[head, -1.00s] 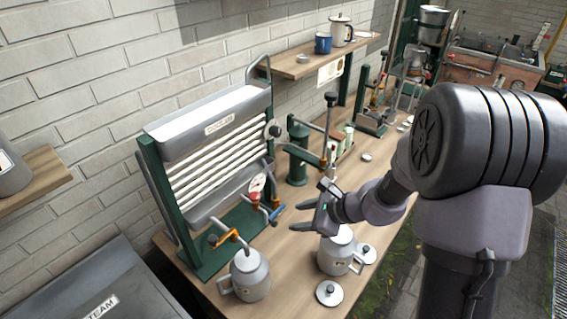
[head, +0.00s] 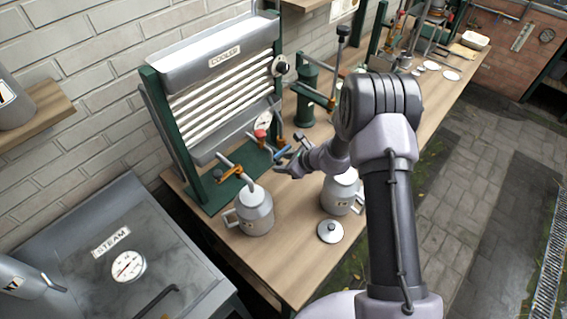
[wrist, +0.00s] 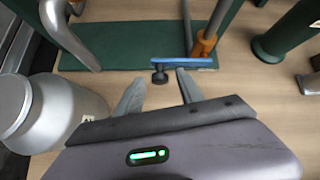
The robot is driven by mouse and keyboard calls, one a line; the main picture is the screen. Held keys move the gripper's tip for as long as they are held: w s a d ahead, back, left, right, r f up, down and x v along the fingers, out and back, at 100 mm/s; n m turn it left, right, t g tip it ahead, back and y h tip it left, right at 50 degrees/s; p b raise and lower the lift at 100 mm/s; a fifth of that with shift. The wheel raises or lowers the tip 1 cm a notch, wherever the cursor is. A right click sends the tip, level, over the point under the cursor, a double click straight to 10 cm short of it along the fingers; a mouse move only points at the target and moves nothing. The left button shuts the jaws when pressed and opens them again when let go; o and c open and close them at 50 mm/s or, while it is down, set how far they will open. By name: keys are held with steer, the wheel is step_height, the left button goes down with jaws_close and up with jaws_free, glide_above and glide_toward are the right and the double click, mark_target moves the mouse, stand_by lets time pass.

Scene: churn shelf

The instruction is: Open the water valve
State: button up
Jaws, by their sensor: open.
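A blue lever (wrist: 182,63) lies across an orange-brass valve body (wrist: 204,44) at the right end of the cooler's green foot; it also shows in the head view (head: 282,154). A small dark knob (wrist: 159,77) sits at the lever's left end. My gripper (wrist: 160,87) is open and empty, its fingers pointing at the lever. The knob appears between the two fingertips, and the right fingertip is close to the blue bar; I cannot tell if they touch. In the head view my gripper (head: 281,166) is just in front of the cooler's right end.
The cooler (head: 222,95) stands against the wall. A lidded-type grey can (head: 254,212) stands under the left spout, another can (head: 340,194) below my forearm, a loose lid (head: 330,231) nearby. A green post (head: 306,95) stands right of the cooler. A steam unit (head: 130,230) is at left.

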steer(key=shift+a+f, duration=0.1)
jaws_close()
stand_by(1.4)
